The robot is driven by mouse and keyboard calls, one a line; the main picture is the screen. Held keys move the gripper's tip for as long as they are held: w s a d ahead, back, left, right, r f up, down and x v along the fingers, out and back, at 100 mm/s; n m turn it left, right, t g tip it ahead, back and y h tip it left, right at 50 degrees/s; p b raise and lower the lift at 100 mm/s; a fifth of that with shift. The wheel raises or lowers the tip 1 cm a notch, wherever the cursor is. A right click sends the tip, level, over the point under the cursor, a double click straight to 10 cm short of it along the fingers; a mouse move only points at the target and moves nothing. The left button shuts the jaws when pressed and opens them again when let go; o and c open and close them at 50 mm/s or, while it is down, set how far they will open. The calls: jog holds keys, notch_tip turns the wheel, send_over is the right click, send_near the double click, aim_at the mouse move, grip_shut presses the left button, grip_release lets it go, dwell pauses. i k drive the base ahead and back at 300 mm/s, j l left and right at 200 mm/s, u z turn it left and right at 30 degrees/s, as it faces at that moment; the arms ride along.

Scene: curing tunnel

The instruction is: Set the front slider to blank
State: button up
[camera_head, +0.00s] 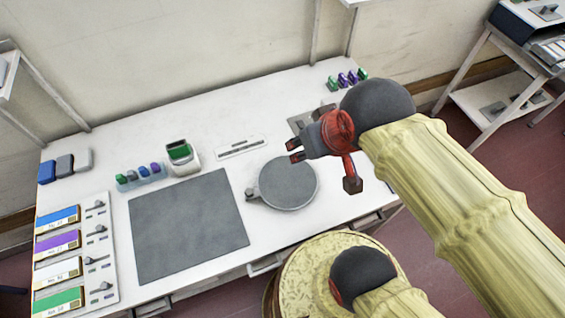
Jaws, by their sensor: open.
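A pale panel (118,275) at the table's left end carries rows with blue, purple, white and green cards. Each row has a small grey slider or knob on its right. The slider of the frontmost row (104,286) sits beside the green card (58,301). Its markings are too small to read, so its setting cannot be told. My gripper (294,151) is open and empty, above the table right of the middle, far to the right of the panel. Its fingers point left.
A dark mat (190,225) and a round grey plate (288,183) lie between the panel and my gripper. A white device with a green top (180,155) and several small coloured blocks (138,175) stand behind the mat.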

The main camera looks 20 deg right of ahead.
aim_at(105, 285)
jog(key=j+u, duration=0.15)
jog(key=u, duration=1.85)
